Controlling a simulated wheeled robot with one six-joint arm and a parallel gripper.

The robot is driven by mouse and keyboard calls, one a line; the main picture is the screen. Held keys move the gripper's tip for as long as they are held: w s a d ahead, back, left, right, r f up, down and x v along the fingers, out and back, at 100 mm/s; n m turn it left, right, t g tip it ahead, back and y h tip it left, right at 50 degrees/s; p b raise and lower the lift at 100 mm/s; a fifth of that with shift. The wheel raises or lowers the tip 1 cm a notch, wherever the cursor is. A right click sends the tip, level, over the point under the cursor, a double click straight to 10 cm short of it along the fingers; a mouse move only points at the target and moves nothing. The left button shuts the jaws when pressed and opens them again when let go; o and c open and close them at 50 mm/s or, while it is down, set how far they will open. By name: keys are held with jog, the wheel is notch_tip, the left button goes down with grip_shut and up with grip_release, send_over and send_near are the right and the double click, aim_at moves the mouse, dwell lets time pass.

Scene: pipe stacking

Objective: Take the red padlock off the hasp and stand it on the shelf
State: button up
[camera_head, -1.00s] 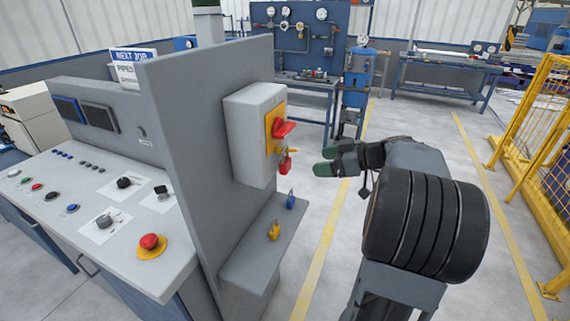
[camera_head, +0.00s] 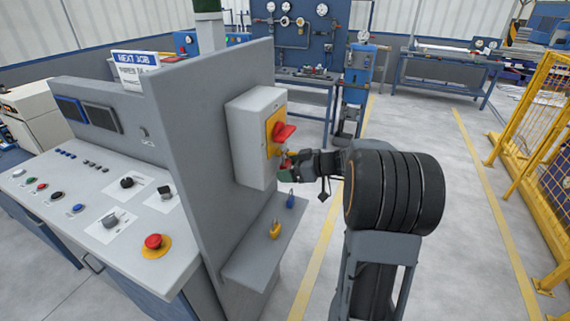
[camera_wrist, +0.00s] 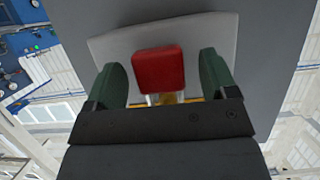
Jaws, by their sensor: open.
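The red padlock (camera_wrist: 159,70) shows in the wrist view between the two green fingers of my gripper (camera_wrist: 163,78), with a gap on each side of it. In the head view my gripper (camera_head: 288,168) is at the padlock, below the red switch handle (camera_head: 284,132) on the grey box (camera_head: 250,135), and hides most of the padlock. The hasp is mostly hidden; a bit of yellow shows behind the padlock in the wrist view. The shelf (camera_head: 250,262) juts from the grey panel below the box.
A yellow padlock (camera_head: 275,230) and a blue padlock (camera_head: 290,200) stand on the shelf. The grey panel (camera_head: 190,130) rises left of my gripper. A control desk (camera_head: 120,225) lies further left.

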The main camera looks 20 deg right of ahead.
jog(key=shift+f, duration=0.1)
jog(key=c, duration=1)
jog(key=shift+c, duration=0.2)
